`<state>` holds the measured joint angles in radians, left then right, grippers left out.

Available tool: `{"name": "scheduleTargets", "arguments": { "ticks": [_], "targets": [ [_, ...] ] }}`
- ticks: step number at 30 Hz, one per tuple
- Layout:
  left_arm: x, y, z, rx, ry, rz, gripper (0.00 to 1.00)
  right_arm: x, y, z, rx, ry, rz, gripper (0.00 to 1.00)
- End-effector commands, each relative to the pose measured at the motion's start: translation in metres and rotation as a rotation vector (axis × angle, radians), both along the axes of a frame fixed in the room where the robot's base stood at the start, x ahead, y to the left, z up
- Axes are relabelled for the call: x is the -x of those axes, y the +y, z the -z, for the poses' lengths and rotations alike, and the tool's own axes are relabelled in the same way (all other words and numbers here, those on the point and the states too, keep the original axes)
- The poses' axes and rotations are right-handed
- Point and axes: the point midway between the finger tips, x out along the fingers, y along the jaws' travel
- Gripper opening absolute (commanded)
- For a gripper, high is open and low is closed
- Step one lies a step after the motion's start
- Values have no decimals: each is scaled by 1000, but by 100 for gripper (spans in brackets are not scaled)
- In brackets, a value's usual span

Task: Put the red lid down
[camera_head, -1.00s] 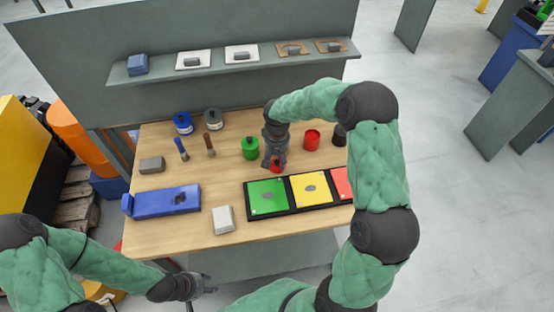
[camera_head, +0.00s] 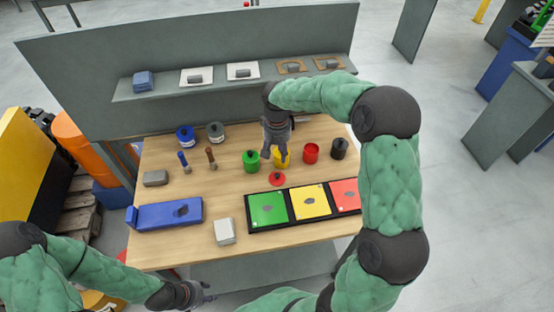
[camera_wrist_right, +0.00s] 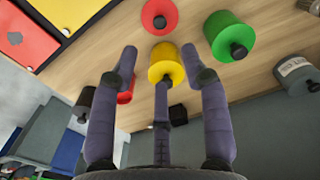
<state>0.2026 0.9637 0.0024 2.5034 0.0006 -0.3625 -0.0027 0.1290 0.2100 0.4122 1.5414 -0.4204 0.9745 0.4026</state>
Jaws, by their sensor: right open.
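The red lid (camera_head: 277,178), a flat disc with a dark knob, lies on the wooden table just behind the coloured panels. It also shows in the right wrist view (camera_wrist_right: 159,14) at the top, apart from the fingers.
A green canister (camera_head: 251,161) stands left of the yellow one, a red canister (camera_head: 311,153) and a black one (camera_head: 339,148) right of it. A black tray (camera_head: 251,228) with green, yellow and red panels lies in front. A blue holder (camera_head: 168,214) is left.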

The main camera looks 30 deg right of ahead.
Motion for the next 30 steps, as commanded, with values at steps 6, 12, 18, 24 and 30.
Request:
{"name": "scheduleTargets", "arguments": {
  "ticks": [6, 12, 18, 24, 30],
  "targets": [
    [0, 0, -20, 0, 0, 0, 40, 1, -5, -1, -43, -2, -209, 47],
    [0, 0, -43, 0, 0, 0, 40, 3, -11, 3, -104, -35, -535, 47],
    [0, 0, -66, 0, 0, 0, 40, 5, -18, 7, -145, -93, -857, 47],
    [0, 0, -88, 0, 0, 0, 40, 8, -27, 10, -161, -168, -1169, 47],
    [0, 0, -105, 0, 0, 0, 40, 11, -34, 14, -153, -234, -1418, 47]
  ]
}}
